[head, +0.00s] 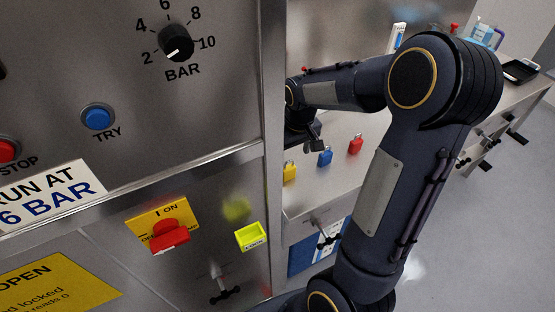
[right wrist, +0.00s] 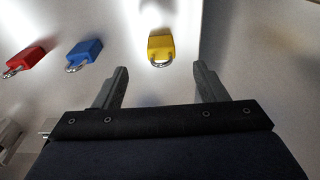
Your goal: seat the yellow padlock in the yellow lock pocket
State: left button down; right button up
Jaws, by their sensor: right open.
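The yellow padlock (head: 289,172) stands on a steel shelf beside the panel's edge, in a row with other padlocks. In the right wrist view the yellow padlock (right wrist: 161,47) lies ahead of the fingertips, between their lines, with its shackle toward me. My right gripper (head: 312,138) is open and empty near the shelf, and its spread fingers (right wrist: 160,80) show in the wrist view, apart from the padlock. The yellow lock pocket (head: 251,237) is a small open-topped box on the panel front, right of the red switch handle. It looks empty. My left gripper is not in view.
A blue padlock (head: 325,156) and a red padlock (head: 355,145) stand on the shelf (head: 312,197) right of the yellow one. The steel panel's vertical edge (head: 273,130) is close left of my right gripper. A red switch handle (head: 170,238) sticks out from the panel.

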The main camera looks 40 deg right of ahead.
aim_at(289, 168)
jog(key=shift+w+f, duration=0.45)
jog(key=shift+f, duration=0.15)
jog(key=f, duration=0.1)
jog(key=f+p, duration=0.1)
jog(key=f, duration=0.3)
jog(key=shift+w+f, duration=0.2)
jog(key=shift+w, duration=0.15)
jog(key=shift+f, duration=0.5)
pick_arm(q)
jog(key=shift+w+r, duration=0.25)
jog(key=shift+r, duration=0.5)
pick_arm(e)
jog(key=shift+w, duration=0.1)
jog(key=c, duration=1.1)
